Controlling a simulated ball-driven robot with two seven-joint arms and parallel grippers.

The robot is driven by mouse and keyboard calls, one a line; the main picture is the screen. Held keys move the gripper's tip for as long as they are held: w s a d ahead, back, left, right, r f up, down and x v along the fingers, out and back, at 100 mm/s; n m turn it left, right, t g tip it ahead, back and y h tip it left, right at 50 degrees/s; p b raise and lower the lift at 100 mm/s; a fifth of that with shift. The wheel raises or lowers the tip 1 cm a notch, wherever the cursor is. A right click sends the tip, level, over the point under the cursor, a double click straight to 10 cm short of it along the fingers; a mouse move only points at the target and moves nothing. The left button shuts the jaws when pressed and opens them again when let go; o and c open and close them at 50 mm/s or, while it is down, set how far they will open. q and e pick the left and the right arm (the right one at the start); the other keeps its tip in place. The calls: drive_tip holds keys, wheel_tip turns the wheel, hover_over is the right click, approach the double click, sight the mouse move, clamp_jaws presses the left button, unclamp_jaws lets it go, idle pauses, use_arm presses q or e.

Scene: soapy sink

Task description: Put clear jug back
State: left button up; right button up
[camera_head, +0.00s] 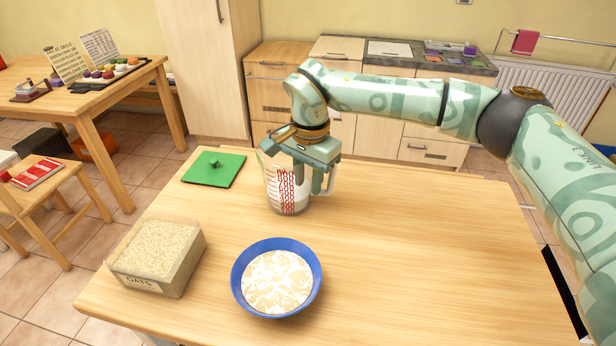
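The clear jug (286,194) has red measuring marks and some white content low inside. It appears to stand upright on the wooden table (420,250), behind the blue bowl (240,279). My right gripper (312,178) points down at the jug's right rim and handle side, its fingers overlapping the jug. Whether the fingers are closed on the jug cannot be made out. The blue bowl holds a pale, swirled mix. My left gripper is out of view.
A green square lid (214,169) lies behind left of the jug. An open box of oats (158,257) stands at the front left. Cabinets (285,75) stand behind.

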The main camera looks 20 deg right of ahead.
drive_tip(key=shift+r, duration=0.15)
